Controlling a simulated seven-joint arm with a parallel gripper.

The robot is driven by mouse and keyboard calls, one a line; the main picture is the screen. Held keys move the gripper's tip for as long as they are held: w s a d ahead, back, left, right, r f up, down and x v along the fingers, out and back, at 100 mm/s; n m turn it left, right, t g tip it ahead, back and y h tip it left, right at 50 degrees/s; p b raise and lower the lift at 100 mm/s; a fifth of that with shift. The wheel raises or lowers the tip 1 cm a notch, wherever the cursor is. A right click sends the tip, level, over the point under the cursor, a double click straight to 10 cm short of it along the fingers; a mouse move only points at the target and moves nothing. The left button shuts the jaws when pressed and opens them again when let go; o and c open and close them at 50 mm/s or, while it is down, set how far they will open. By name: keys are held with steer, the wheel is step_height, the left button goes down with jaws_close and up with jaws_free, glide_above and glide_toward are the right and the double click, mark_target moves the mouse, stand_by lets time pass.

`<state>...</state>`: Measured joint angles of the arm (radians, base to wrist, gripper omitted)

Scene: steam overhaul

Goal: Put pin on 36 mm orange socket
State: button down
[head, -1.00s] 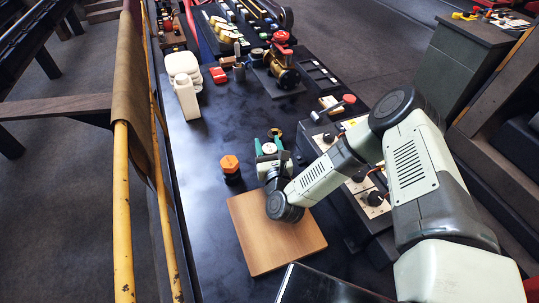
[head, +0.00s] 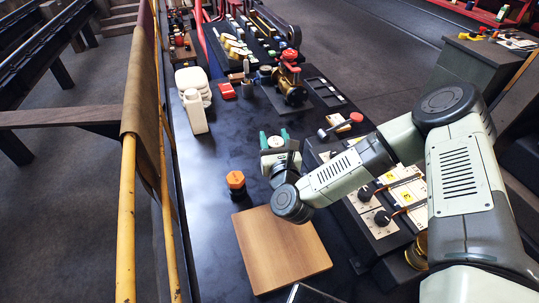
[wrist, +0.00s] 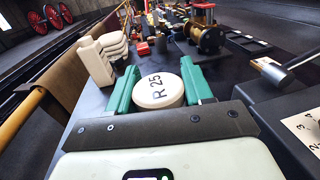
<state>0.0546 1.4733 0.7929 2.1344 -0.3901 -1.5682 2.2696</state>
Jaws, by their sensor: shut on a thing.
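The orange socket (head: 236,180) stands upright on the black bench, with an orange hexagonal top and a dark round body. My gripper (head: 274,138) is to its right and a little farther back, apart from it. In the wrist view the green fingers (wrist: 158,92) are shut on a cream round-topped piece (wrist: 158,91) marked "R 25". Its lower part is hidden, so I cannot tell whether it is the pin or how high it is above the bench. The orange socket does not show in the wrist view.
A wooden board (head: 282,250) lies in front of the socket. A brass valve with a red top (head: 291,85) is behind my gripper.

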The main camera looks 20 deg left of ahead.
steer(key=s+a+r+n+g+y, duration=0.4)
steer(key=s+a+r, duration=0.4)
steer(key=r, duration=0.1)
glide_above(232, 172)
steer(key=shift+g+y, duration=0.3)
steer(key=shift+g, duration=0.1)
step_height(232, 172, down, 9)
steer(key=shift+f, duration=0.15)
steer(key=shift+f, duration=0.15)
steer(key=shift+c, duration=2.3)
jaws_free()
